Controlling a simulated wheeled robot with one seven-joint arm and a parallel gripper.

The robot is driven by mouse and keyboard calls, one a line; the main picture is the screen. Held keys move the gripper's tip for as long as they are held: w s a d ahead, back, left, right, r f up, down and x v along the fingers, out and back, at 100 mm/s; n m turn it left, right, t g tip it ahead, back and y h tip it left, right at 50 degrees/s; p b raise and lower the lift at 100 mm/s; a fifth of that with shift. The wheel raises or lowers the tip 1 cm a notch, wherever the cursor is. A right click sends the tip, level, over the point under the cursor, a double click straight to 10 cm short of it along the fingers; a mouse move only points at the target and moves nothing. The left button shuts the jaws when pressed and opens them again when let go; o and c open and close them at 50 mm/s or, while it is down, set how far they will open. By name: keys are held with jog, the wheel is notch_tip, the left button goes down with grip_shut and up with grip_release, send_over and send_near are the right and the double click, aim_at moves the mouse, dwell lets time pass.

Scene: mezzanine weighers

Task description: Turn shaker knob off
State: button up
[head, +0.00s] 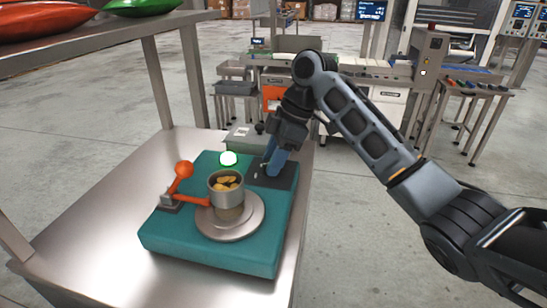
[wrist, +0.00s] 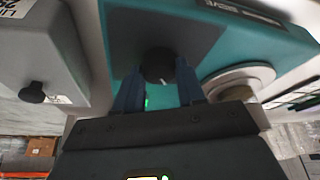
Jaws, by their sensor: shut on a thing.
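The teal shaker (head: 210,245) sits on a steel table. A metal cup (head: 226,191) holding yellowish pieces stands on its round plate (head: 250,222). The shaker's black knob (wrist: 160,65) sits on a dark panel and shows between my blue fingers in the wrist view. My gripper (wrist: 158,84) is shut on the knob; in the head view my gripper (head: 272,165) reaches down onto the dark panel and hides the knob. The knob's exact setting is hard to read.
A grey box (wrist: 45,50) with another black knob (wrist: 33,92) stands close beside the shaker. An orange lever clamp (head: 184,170) is on the shaker's left side. A steel shelf (head: 90,40) with red and green bags overhangs the left. Weighing machines stand behind.

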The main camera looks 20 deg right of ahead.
jog(key=o, duration=1)
jog(key=shift+o, duration=0.2)
jog(key=v, duration=0.7)
jog(key=shift+r, duration=0.35)
jog(key=shift+s+d, duration=0.1)
jog(key=shift+d, duration=0.1)
